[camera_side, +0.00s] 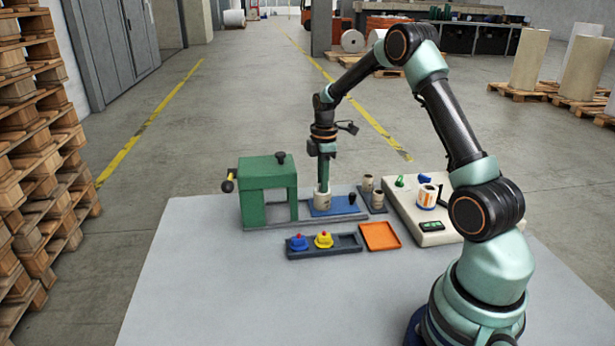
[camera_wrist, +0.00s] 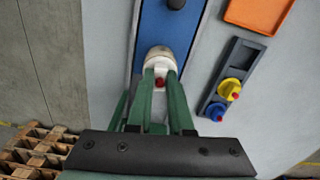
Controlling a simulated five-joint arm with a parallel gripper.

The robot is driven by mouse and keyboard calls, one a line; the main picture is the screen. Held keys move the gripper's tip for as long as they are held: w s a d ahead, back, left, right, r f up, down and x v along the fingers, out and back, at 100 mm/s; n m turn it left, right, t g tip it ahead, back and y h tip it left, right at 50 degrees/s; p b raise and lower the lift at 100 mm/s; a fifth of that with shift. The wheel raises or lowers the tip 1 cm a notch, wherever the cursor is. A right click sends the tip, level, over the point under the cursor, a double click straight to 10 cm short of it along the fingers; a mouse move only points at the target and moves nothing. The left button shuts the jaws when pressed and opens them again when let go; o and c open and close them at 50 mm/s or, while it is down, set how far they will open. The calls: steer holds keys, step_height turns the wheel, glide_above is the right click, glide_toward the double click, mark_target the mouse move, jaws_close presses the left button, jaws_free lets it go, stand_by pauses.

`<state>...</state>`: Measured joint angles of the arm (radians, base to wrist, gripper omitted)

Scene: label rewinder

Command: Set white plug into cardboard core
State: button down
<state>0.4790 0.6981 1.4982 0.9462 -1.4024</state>
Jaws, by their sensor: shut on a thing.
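My gripper (camera_side: 324,184) points straight down over the blue plate (camera_side: 333,209). In the wrist view its green fingers (camera_wrist: 160,82) are shut on the red knob of the white plug (camera_wrist: 161,66). A pale cardboard core (camera_side: 322,201) stands upright on the plate directly below the gripper. In the wrist view the core's rim (camera_wrist: 158,50) shows just beyond the plug, and the two overlap. The fingers hide the plug in the side view, so I cannot tell how deep it sits in the core.
A green press-like frame (camera_side: 268,184) stands close left of my gripper. A dark peg (camera_side: 352,198) stands on the plate's right end. A tray (camera_side: 347,245) holds blue (camera_side: 299,242) and yellow (camera_side: 323,239) plugs. An orange tray (camera_side: 380,236) lies beside it. Spare cores (camera_side: 377,199) stand right.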

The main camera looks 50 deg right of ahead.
steer(key=c, duration=0.7)
jaws_free()
steer(key=shift+c, duration=0.2)
step_height(320, 180, up, 12)
